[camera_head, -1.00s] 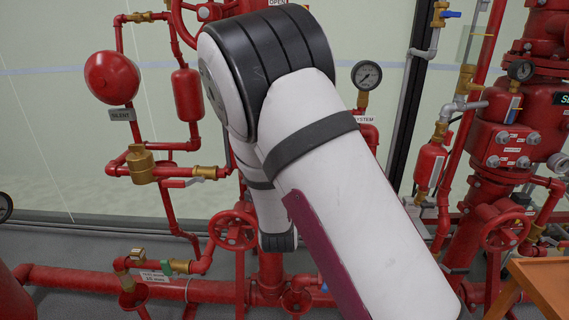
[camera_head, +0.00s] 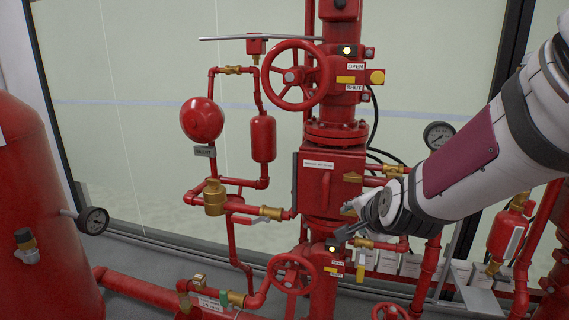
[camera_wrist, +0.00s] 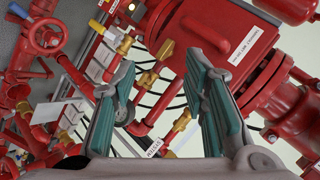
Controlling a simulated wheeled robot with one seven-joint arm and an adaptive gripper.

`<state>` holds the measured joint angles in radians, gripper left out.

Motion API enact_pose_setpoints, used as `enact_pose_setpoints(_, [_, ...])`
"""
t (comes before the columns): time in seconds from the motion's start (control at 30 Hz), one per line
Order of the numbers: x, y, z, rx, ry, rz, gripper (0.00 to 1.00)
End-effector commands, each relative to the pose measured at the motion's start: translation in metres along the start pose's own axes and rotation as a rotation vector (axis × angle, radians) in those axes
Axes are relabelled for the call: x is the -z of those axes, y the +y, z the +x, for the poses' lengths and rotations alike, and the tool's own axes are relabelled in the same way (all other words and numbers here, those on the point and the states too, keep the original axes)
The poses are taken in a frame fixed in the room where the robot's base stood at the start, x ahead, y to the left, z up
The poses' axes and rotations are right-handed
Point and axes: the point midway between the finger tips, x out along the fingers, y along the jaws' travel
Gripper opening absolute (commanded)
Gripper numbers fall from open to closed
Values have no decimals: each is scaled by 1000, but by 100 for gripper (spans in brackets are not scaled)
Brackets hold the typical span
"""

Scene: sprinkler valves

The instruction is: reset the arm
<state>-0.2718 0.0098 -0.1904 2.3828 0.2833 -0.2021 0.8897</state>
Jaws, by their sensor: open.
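My gripper (camera_wrist: 165,95) is open and empty in the wrist view, its two teal-padded fingers spread apart. Red pipes and a red valve box (camera_wrist: 195,35) lie beyond the fingers. In the head view my white arm comes in from the right. Its end, with the gripper (camera_head: 342,222) partly hidden behind the wrist, is in front of or beside the central red valve column (camera_head: 330,180). I cannot tell the gap to it.
A red upper handwheel (camera_head: 296,75) and a lower handwheel (camera_head: 292,274) sit on the column. A red tank (camera_head: 45,200) with a gauge (camera_head: 93,220) stands at the left. A round red bell (camera_head: 202,120) and brass-fitted pipes are left of the column.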

Motion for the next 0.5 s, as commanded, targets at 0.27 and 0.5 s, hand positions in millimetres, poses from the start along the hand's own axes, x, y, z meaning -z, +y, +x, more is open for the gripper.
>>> enact_pose_setpoints(0.27, [-14,28,-128,-114,-212,-430,40])
enact_pose_setpoints(0.5, [-26,81,-236,-226,-374,-820,40])
